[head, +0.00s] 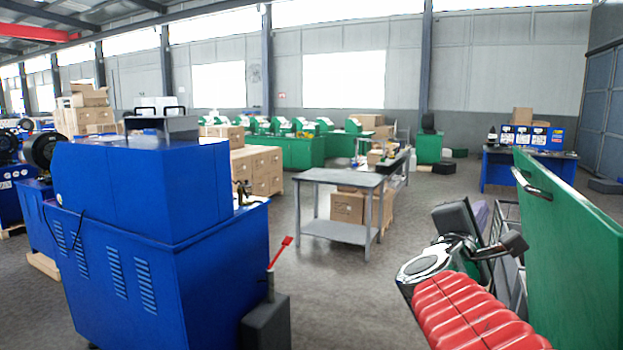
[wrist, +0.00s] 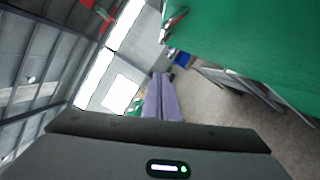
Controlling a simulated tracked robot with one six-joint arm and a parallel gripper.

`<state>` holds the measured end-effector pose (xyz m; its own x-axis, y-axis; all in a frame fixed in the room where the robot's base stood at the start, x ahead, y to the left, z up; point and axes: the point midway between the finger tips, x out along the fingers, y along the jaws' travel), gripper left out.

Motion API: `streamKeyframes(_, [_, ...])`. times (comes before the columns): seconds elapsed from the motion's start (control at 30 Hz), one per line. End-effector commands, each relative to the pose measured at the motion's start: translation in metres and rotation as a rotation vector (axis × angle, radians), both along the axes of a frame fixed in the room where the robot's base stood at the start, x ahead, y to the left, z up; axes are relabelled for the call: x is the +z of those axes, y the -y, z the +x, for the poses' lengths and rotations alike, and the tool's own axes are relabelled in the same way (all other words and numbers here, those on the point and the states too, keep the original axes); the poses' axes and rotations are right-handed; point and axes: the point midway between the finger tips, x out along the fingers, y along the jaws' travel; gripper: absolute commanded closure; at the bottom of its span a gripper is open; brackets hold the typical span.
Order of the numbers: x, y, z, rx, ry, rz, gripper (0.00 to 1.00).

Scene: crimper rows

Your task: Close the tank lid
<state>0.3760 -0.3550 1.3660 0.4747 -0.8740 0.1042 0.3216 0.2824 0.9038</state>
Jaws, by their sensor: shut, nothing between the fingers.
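A large green panel (head: 575,250) stands upright at the right of the head view, and looks like the tank lid raised open. My gripper (wrist: 161,76) shows as two purple fingers, shut and empty, pointing away and apart from the handle. In the head view its fingers (head: 480,212) are partly hidden behind my wrist, left of the panel. The tank body cannot be made out.
Grey metal framing (head: 508,222) stands beside the green panel. A large blue machine (head: 170,240) fills the left, with a red lever (head: 281,250) at its side.

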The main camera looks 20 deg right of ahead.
Motion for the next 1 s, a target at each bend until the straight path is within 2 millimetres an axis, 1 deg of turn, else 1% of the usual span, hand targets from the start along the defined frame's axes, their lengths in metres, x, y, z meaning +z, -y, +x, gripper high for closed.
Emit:
streamKeyframes(0.17, [0.000, 0.004, 0.002, -0.001, 0.000, 0.000, 1.00])
streamKeyframes(0.37, [0.001, 0.018, 0.009, -0.002, -0.001, 0.001, 1.00])
streamKeyframes(1.0, [0.009, 0.083, 0.045, -0.002, -0.001, 0.001, 1.00])
